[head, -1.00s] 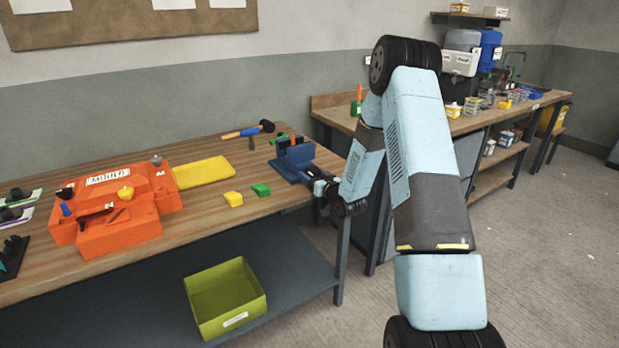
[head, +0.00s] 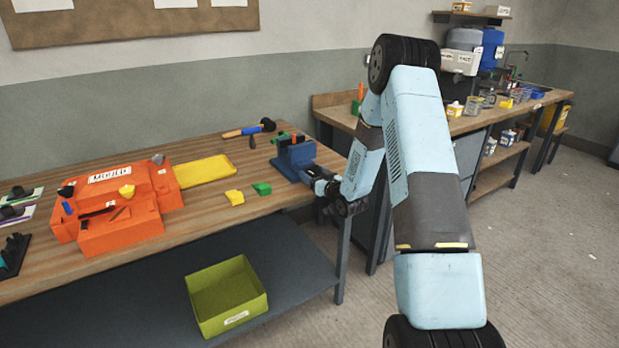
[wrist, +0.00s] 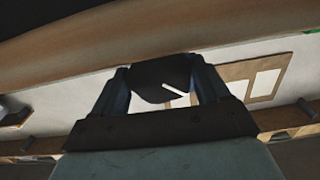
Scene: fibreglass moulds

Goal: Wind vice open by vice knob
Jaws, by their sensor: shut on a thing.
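The blue vice (head: 291,160) stands on the wooden bench near its right end. The dark vice knob (wrist: 161,78) with a white mark shows in the wrist view, between the two fingers of my gripper (wrist: 160,85). My gripper is shut on the knob, with one finger on each side. In the head view my gripper (head: 318,180) reaches the front of the vice from the right, by the bench edge. The knob is too small and too covered to make out there. The gap between the vice jaws is hard to judge.
An orange mould (head: 115,207) and a yellow tray (head: 204,171) lie left of the vice. A green bin (head: 227,296) is on the lower shelf.

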